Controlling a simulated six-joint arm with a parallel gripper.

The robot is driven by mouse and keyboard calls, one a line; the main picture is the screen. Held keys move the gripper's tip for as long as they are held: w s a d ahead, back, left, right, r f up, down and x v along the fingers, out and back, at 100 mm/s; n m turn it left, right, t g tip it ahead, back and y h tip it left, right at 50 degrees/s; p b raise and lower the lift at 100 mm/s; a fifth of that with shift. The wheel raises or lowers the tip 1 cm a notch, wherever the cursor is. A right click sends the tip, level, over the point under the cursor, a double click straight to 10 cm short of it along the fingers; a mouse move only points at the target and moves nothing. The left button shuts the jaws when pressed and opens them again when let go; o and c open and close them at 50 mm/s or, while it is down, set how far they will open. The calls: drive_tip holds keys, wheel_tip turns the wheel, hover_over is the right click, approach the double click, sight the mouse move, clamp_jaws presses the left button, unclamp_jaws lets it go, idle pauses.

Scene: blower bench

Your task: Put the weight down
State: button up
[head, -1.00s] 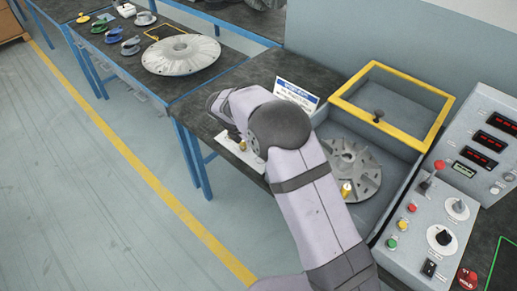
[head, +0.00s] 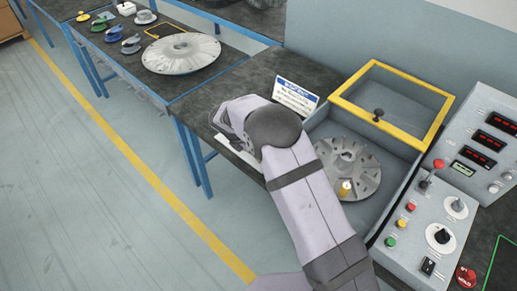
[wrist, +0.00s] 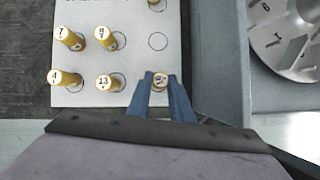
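My gripper (wrist: 160,80) shows two blue fingers in the wrist view, closed in on either side of a brass weight (wrist: 160,84) with a pale numbered top. I cannot read its number clearly. The weight is over the near right part of a white board (wrist: 135,20) with printed circles; whether it touches the board I cannot tell. Other numbered brass weights stand on the board, among them 7 (wrist: 75,40), 9 (wrist: 107,40), 4 (wrist: 62,78) and 13 (wrist: 106,82). In the head view my arm hides the fingers, the held weight and most of the board (head: 240,150).
An open blower housing with a yellow-framed lid (head: 395,70) holds a grey rotor (head: 365,160) bearing one brass weight (head: 345,188). A control panel (head: 425,235) stands at right, a sign (head: 295,95) behind my arm. One circle (wrist: 158,42) on the board is empty.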

drive_tip(key=o, duration=0.3)
drive_tip(key=shift+r, duration=0.15)
drive_tip(key=shift+r, duration=0.25)
drive_tip(key=b+v, duration=0.1)
drive_tip(key=v, duration=1.1)
drive_tip(key=shift+b, duration=0.35)
